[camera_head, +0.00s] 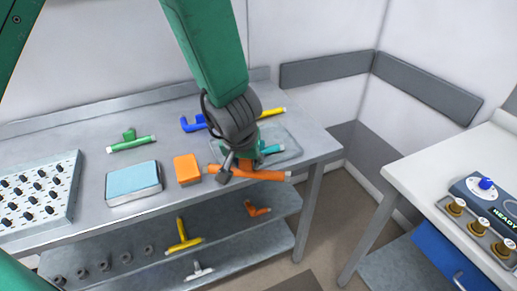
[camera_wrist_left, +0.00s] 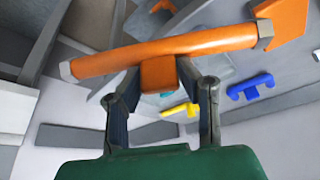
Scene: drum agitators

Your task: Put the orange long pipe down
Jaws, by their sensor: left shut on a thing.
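My left gripper (camera_head: 238,168) is shut on that stub. In the left wrist view the pipe (camera_wrist_left: 215,41) lies crosswise beyond the fingers, and both fingers (camera_wrist_left: 159,76) press the stub's sides. In the head view the pipe is near the table's front right edge, in front of a clear shallow tray (camera_head: 288,143). I cannot tell whether it touches the table. My right gripper is not in view.
A teal pipe (camera_head: 272,149) lies in the tray. An orange block (camera_head: 187,169), a light blue block (camera_head: 133,180), green (camera_head: 132,143), blue (camera_head: 192,125) and yellow (camera_head: 273,112) pipes share the grey table (camera_head: 85,150). A lower shelf (camera_head: 230,232) holds more pipes.

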